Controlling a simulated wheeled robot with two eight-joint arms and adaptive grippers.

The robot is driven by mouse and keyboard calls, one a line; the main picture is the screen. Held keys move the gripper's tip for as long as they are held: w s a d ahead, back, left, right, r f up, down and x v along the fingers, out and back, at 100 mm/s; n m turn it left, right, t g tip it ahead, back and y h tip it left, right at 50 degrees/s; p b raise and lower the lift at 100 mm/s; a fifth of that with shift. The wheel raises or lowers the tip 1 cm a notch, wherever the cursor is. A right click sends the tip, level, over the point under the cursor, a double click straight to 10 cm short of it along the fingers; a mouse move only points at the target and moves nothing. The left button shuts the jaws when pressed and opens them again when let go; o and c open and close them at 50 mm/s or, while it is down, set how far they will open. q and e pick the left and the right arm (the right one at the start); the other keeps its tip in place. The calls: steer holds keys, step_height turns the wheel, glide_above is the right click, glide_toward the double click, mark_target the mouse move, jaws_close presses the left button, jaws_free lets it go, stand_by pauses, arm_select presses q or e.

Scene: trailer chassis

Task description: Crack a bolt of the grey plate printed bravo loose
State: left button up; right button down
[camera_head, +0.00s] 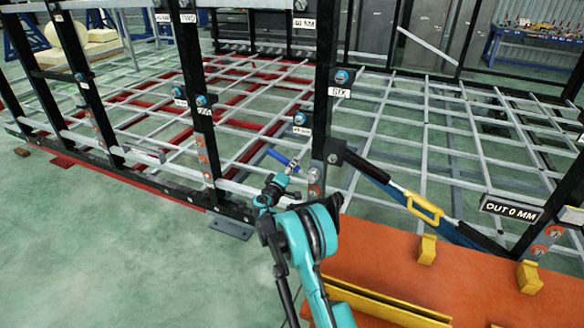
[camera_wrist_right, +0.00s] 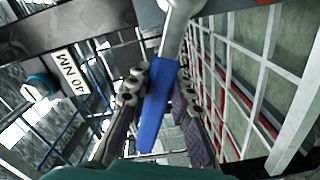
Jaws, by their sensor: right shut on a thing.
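My right gripper (camera_head: 284,178) is shut on a wrench with a blue handle (camera_head: 281,157) and a silver end. The wrench is close to a grey plate with orange-ringed bolts (camera_head: 315,182) low on a black upright. I cannot tell whether the wrench touches a bolt. No print reading bravo is legible, so I cannot tell which plate bears it. My left gripper is out of view.
Black uprights with blue-capped fittings (camera_head: 342,77) and small labels stand around a light metal lattice (camera_head: 430,150). An orange bench (camera_head: 390,262) with yellow blocks is at the lower right. A dark blue bar with a yellow handle (camera_head: 425,207) slants above it. Green floor (camera_head: 90,260) is clear at the left.

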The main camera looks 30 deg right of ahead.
steer(key=v, duration=0.6)
stand_by(0.6)
stand_by(0.5)
